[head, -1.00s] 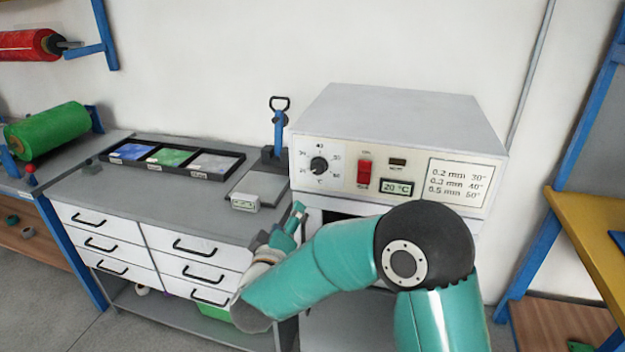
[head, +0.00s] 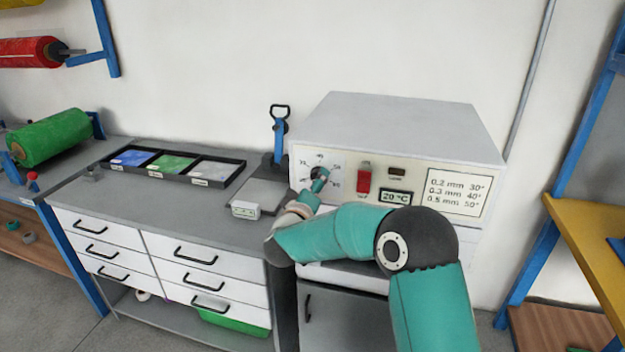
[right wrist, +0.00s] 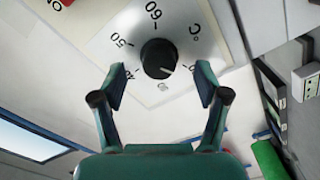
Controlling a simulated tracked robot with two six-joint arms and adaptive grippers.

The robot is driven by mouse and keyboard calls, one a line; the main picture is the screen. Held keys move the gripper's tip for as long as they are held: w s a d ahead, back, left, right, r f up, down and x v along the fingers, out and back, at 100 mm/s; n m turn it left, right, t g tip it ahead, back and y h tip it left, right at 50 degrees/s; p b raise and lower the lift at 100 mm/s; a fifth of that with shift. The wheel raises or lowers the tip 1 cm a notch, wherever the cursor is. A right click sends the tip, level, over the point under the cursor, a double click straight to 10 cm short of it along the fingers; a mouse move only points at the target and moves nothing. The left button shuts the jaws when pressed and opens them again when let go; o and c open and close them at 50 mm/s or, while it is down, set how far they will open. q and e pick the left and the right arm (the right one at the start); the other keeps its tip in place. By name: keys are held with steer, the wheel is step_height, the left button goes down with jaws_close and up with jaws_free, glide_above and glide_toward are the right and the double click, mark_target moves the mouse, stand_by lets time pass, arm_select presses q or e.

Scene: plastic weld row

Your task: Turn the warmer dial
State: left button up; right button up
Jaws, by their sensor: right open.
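The warmer (head: 400,120) is a pale box with a printed front panel. Its black round dial (right wrist: 158,58) stands on a white scale plate in the right wrist view, its white mark pointing down and slightly right, near the partly hidden lower numbers. The display (head: 396,197) reads 20 °C. My left gripper is not in view.
A red switch (head: 364,179) sits right of the dial, and a thickness chart (head: 455,192) further right. Left of the warmer, a grey bench (head: 150,205) holds a tray of coloured sheets (head: 170,165) and a blue-handled lever tool (head: 279,140).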

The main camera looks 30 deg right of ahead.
steer(key=shift+x, duration=1.15)
